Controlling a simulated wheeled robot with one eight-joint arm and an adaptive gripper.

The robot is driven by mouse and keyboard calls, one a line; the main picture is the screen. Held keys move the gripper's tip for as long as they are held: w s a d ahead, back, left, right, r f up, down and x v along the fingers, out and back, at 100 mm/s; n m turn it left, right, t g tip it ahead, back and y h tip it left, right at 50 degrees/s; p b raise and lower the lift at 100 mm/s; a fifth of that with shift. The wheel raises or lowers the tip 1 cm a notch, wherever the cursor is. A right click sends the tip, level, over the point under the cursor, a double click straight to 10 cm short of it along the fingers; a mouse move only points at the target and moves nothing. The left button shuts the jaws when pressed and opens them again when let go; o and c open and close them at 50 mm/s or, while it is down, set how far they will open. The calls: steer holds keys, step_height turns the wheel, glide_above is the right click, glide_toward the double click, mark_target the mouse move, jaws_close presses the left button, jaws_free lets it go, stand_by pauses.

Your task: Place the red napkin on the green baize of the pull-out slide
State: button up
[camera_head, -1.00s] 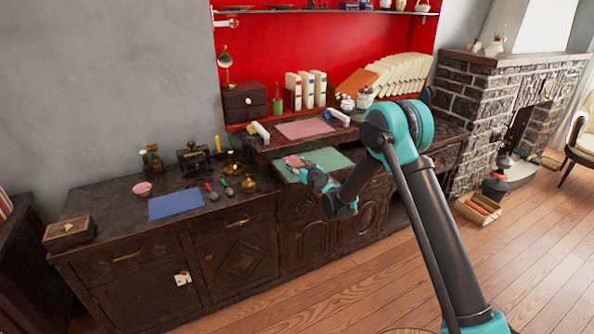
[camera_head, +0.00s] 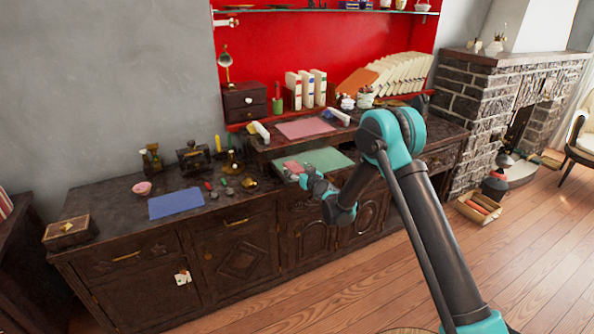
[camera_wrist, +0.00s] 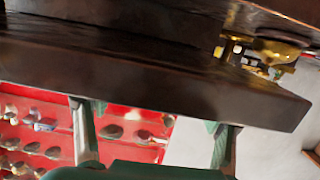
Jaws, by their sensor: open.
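The red napkin (camera_head: 293,166) shows as a small red patch on the left part of the green baize (camera_head: 329,158) of the pull-out slide. My gripper (camera_head: 297,177) is just in front of the napkin, at the slide's front left, and partly overlaps it in the head view. The gripper is open. In the wrist view its two fingers (camera_wrist: 150,115) stand apart with nothing seen between them, and neither napkin nor baize can be made out there.
A pink mat (camera_head: 305,128) lies on the raised ledge behind the slide. A blue mat (camera_head: 176,203), a pink bowl (camera_head: 142,188) and small brass pieces stand on the dark cabinet to the left. A dark wooden edge (camera_wrist: 150,75) crosses the wrist view close to the fingers.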

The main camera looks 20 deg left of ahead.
steer(key=shift+r, duration=0.1)
steer(key=s+d+r+m+g+h, duration=0.1)
steer(key=s+d+r+h, duration=0.3)
steer(key=d, duration=0.7)
steer(key=s+d+r+m+y, duration=0.15)
steer(key=s+d, duration=0.35)
steer(key=d, duration=0.6)
steer(key=s+d+r+g+h, duration=0.1)
steer(key=s+d+r+h, duration=0.3)
steer(key=d, duration=0.7)
steer(key=s+d+f+m+g+h, duration=0.2)
steer(key=s+d+f+m, duration=0.1)
steer(key=s+d, duration=1)
steer(key=s+d+f+m+g+h, duration=0.2)
steer(key=s+d+f+m+h, duration=0.1)
steer(key=s+d, duration=1)
steer(key=shift+d+f+m+g, duration=0.3)
steer(key=shift+d+m, duration=0.1)
steer(key=shift+m, duration=0.15)
